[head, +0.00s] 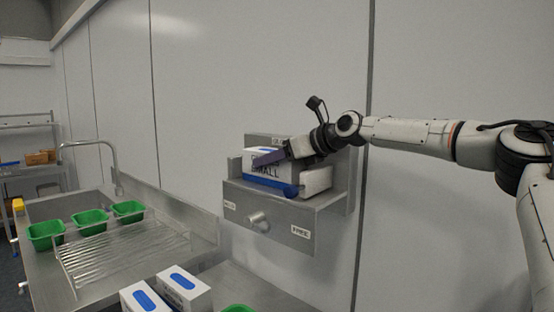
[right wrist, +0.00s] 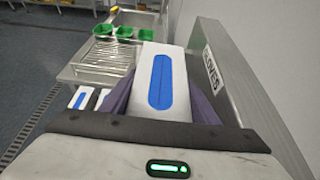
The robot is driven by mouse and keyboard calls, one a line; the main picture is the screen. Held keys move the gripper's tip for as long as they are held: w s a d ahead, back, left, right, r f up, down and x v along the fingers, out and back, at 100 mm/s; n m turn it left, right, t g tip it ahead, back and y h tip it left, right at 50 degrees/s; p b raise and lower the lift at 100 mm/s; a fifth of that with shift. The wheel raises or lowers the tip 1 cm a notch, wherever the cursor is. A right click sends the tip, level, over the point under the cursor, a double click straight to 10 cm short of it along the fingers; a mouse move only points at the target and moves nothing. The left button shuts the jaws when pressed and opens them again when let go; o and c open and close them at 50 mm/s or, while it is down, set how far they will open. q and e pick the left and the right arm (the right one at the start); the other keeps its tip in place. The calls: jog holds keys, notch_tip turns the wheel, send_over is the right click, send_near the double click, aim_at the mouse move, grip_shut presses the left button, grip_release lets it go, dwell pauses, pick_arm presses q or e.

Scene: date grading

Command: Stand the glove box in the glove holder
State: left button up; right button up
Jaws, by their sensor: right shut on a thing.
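The glove box (head: 262,173) is white with a blue band and the word SMALL on its front. It is at the grey metal glove holder (head: 268,216) on the wall, within its upper part. My right gripper (head: 268,158) reaches in from the right and is shut on the box, purple fingers on its sides. In the right wrist view the box (right wrist: 175,62) shows its blue oval opening between the fingers, beside the holder's panel (right wrist: 228,75) lettered GLOVES. Whether the box's base touches the holder floor is hidden. My left gripper is not in view.
Two more white-and-blue boxes (head: 184,290) stand on the counter below. Green tubs (head: 88,221) sit by the sink beside a wire drying rack (head: 125,255). A pale block (head: 316,181) lies at the holder's right end.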

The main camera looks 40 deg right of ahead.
jog(key=o, duration=1.3)
jog(key=shift+s+r, duration=0.1)
jog(key=shift+s+r, duration=0.1)
jog(key=shift+s, duration=0.15)
jog(key=b+v, duration=0.3)
jog(key=v, duration=0.8)
jog(key=shift+s, duration=0.15)
